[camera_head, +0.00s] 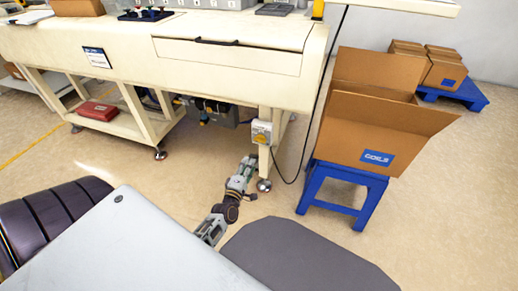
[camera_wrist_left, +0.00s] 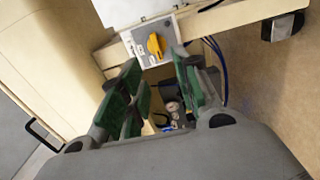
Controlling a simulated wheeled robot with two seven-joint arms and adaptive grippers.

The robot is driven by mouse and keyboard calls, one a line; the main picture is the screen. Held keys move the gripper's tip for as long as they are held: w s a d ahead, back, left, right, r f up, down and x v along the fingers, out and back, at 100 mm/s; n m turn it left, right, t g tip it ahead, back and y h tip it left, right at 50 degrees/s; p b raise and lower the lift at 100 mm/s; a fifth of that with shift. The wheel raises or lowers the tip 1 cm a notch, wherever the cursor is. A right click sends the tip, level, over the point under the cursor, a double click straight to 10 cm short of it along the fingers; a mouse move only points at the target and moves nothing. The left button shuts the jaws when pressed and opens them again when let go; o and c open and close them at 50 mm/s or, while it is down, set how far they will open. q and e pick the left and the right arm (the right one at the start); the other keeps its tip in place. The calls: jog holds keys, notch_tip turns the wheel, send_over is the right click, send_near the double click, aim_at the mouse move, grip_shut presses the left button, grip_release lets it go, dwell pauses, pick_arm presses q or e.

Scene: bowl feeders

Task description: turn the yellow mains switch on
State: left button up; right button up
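The yellow mains switch (camera_wrist_left: 155,45) is a rotary knob on a light grey box fixed to the bench frame. In the head view the switch (camera_head: 261,138) is small, on the bench leg by the right end. In the wrist view its handle stands roughly upright, slightly tilted; its marks are too small to read. My left gripper (camera_wrist_left: 157,66) is open and empty, its green-padded fingers spread on either side below the knob, apparently not touching it. In the head view the left gripper (camera_head: 247,162) is just below the box. My right gripper is not in view.
The cream bench (camera_head: 130,45) stands above and behind the switch. A black cable hangs right of the box. A blue stool (camera_head: 341,190) carries an open cardboard box (camera_head: 365,135) at the right. Blue cables (camera_wrist_left: 217,55) run beside the switch.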

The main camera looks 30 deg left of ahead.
aim_at(260, 140)
pick_arm(q)
jog(key=shift+a+r, duration=0.15)
jog(key=shift+r, duration=0.15)
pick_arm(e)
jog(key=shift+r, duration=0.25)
pick_arm(q)
jog(key=shift+w, duration=0.1)
